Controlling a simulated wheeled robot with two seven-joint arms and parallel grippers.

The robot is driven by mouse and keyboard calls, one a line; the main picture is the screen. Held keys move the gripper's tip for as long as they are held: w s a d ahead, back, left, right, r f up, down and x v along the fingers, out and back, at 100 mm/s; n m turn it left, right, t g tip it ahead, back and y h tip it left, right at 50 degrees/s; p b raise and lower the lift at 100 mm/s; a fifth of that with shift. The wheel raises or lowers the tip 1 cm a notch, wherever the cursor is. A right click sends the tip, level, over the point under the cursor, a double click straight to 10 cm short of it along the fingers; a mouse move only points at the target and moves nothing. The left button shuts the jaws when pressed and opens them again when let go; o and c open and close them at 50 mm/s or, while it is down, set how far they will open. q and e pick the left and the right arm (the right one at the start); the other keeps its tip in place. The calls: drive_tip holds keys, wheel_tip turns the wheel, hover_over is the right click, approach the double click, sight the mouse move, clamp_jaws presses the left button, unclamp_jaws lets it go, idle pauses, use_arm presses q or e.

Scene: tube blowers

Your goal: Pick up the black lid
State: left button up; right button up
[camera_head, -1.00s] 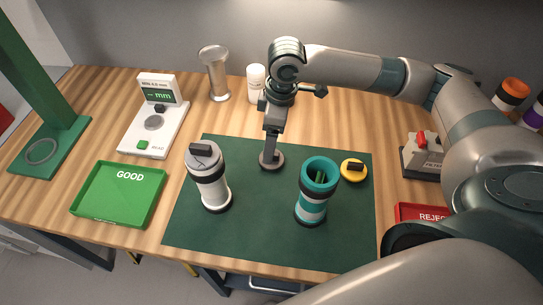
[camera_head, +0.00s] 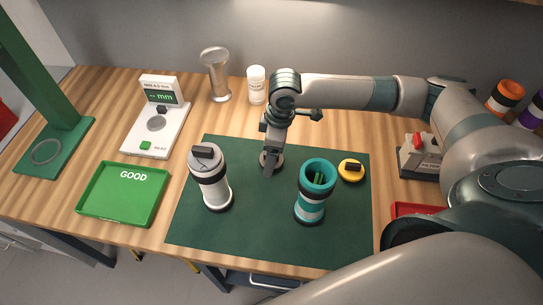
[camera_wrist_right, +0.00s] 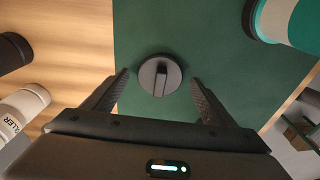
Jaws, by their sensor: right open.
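The black lid (camera_wrist_right: 160,75), a dark grey-black disc with a raised grip bar, lies flat on the green mat. In the head view the black lid (camera_head: 278,160) is partly hidden behind my right gripper (camera_head: 268,169). In the right wrist view the open fingers of my right gripper (camera_wrist_right: 160,79) point toward the lid, one on each side, with clear gaps; they do not grip it. How high the fingertips are above the mat is hard to tell. My left gripper is not in view.
On the mat (camera_head: 240,240), a white-grey tube (camera_head: 216,190) stands left, an open teal tube (camera_head: 310,208) right, beside a yellow lid (camera_head: 350,175). A green GOOD tray (camera_head: 125,215) is left; a white bottle (camera_head: 256,90) and clear tube (camera_head: 218,80) stand behind.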

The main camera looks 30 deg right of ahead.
drive_tip(key=shift+w+a+f, duration=0.1)
drive_tip(key=shift+f, duration=0.35)
drive_tip(key=c, duration=1.1)
drive_tip(key=shift+r, duration=0.15)
wheel_tip(320, 180, up, 9)
drive_tip(key=shift+f+b, duration=0.1)
drive_tip(key=shift+b, duration=1.1)
drive_tip(key=shift+r, duration=0.5)
